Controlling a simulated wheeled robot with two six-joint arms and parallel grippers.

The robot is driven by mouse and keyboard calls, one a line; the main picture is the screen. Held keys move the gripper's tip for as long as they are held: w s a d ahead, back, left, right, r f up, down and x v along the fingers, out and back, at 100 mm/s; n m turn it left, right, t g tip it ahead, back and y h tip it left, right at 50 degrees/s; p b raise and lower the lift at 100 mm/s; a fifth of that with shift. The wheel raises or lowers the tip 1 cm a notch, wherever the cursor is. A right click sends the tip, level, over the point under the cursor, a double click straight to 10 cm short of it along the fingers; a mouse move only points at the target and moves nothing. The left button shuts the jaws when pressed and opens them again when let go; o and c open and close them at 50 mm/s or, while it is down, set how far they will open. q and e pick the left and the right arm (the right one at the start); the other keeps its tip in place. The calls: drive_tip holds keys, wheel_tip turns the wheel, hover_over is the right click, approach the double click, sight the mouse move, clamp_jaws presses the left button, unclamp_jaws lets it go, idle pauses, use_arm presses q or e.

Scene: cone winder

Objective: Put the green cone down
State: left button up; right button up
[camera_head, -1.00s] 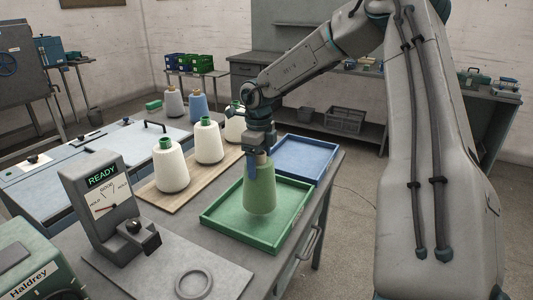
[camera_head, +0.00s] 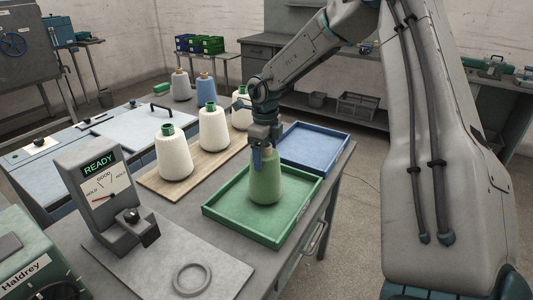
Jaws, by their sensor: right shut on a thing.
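The green cone (camera_head: 265,183) stands upright in the green tray (camera_head: 228,215), a bit right of the tray's middle. Its base looks to be at the tray floor; I cannot tell for sure whether it touches. My right gripper (camera_head: 263,154) points down from above and is shut on the top of the green cone. The gripper hides the cone's tip. My left gripper is not in view.
A blue tray (camera_head: 312,146) lies just behind the green tray. White cones with green tops, one of them (camera_head: 173,157) nearest, stand on a wooden board (camera_head: 190,182) to the left. A gauge box reading READY (camera_head: 100,190) and a ring (camera_head: 192,279) are at the front left.

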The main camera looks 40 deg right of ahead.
drive_tip(key=shift+f, duration=0.1)
drive_tip(key=o, duration=1.1)
drive_tip(key=shift+d, duration=0.1)
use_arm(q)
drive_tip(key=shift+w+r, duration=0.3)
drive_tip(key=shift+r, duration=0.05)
use_arm(e)
drive_tip(key=shift+r, duration=0.2)
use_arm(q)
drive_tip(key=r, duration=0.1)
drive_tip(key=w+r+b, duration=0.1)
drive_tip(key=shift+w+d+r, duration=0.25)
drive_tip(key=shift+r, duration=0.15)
use_arm(e)
wheel_tip(320, 180, up, 12)
drive_tip(key=shift+f, duration=0.1)
